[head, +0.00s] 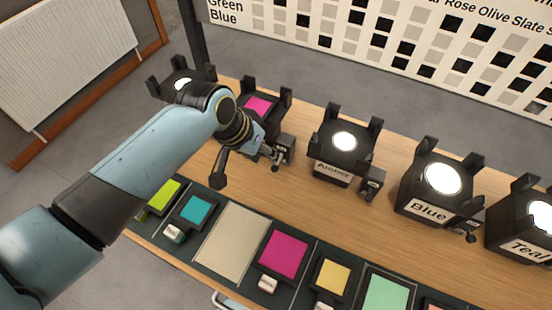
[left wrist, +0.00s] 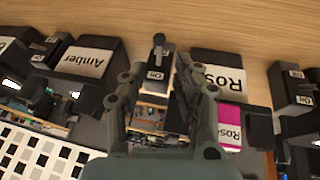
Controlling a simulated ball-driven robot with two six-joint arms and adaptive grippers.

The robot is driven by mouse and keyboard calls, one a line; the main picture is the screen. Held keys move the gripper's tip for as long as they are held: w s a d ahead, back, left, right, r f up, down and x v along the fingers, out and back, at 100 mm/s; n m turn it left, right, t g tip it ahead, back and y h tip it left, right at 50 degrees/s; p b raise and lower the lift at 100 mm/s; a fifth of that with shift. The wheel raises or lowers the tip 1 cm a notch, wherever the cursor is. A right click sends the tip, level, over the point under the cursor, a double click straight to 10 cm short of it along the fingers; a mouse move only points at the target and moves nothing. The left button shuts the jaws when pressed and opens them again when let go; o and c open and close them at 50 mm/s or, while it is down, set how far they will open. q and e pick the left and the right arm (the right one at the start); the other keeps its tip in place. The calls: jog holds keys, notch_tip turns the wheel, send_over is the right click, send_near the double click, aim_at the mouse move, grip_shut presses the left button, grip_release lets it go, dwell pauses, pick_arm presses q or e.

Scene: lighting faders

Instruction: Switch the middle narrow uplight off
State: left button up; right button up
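A row of black uplights stands on the wooden bench. The Rose uplight has a magenta top (head: 257,105) and a Rose label in the left wrist view (left wrist: 218,74). Its small switch box (head: 286,146) has a lever and reads On in the left wrist view (left wrist: 155,74). My left gripper (head: 248,168) is open and empty; in the left wrist view (left wrist: 160,80) its fingers straddle that box's line, contact unclear. The Amber (head: 344,141), Blue (head: 442,178) and Teal (head: 540,215) uplights glow white. A far-left uplight (head: 181,83) is partly behind my arm. My right gripper is out of view.
Along the front edge lies a dark strip with coloured panels, including a magenta panel (head: 284,253) and a teal panel (head: 197,209). Bare bench (head: 300,200) lies between strip and uplights. A patterned chart board (head: 400,30) stands behind. A white radiator (head: 60,50) is at left.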

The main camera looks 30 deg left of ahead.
pick_arm(q)
jog(key=x, duration=0.5)
jog(key=shift+w+d+f+b, duration=0.1)
jog(key=shift+w+b, duration=0.05)
jog(key=shift+b, duration=0.15)
jog(key=shift+w+d+f, duration=0.1)
jog(key=shift+w+f, duration=0.15)
jog(key=shift+f, duration=0.45)
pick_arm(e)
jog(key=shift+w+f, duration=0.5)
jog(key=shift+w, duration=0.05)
pick_arm(q)
jog(key=shift+c, duration=0.4)
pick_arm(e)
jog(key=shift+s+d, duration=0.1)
